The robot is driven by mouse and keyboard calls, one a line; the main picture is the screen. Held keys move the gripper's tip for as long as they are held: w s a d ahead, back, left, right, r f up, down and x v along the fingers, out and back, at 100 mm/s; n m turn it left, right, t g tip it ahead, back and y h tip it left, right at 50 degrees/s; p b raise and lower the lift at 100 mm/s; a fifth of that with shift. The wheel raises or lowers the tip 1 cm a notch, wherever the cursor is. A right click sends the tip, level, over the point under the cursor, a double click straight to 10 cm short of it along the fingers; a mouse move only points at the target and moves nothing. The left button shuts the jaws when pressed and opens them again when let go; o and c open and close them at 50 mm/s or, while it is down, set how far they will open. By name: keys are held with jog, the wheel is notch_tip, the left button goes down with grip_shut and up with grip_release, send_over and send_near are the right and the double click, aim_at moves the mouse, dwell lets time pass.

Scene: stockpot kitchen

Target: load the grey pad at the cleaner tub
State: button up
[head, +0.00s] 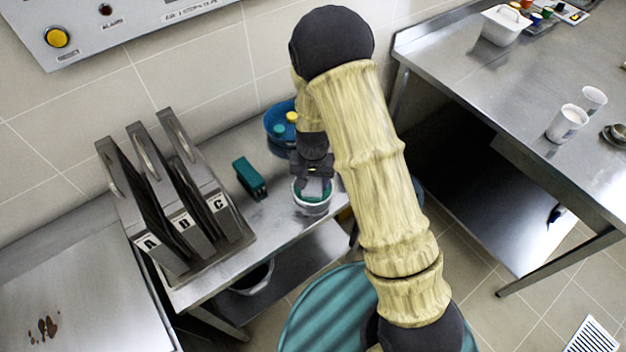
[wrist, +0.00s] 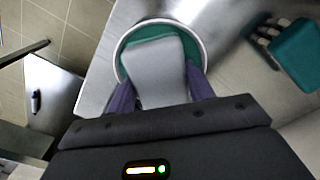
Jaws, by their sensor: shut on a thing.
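My gripper (head: 312,172) is over the cleaner tub and points down at it. It is shut on the grey pad (wrist: 158,76), which sits between the two purple fingers in the wrist view. The cleaner tub (head: 312,208) is a small white round tub with green content, standing near the front edge of the small steel table. In the wrist view its pale rim (wrist: 119,50) rings the pad's far end, with green showing around it. The pad is over or inside the tub mouth; I cannot tell whether it touches the green content.
A teal brush (head: 250,177) lies left of the tub; it also shows in the wrist view (wrist: 298,52). A blue bowl (head: 272,128) with yellow and teal items stands behind. White cups (head: 567,124) stand on the right table.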

aim_at(313, 180)
jog(key=shift+s, duration=0.1)
jog(key=shift+r+p, duration=2.9)
jog(key=shift+r, duration=0.65)
jog(key=shift+f, duration=0.1)
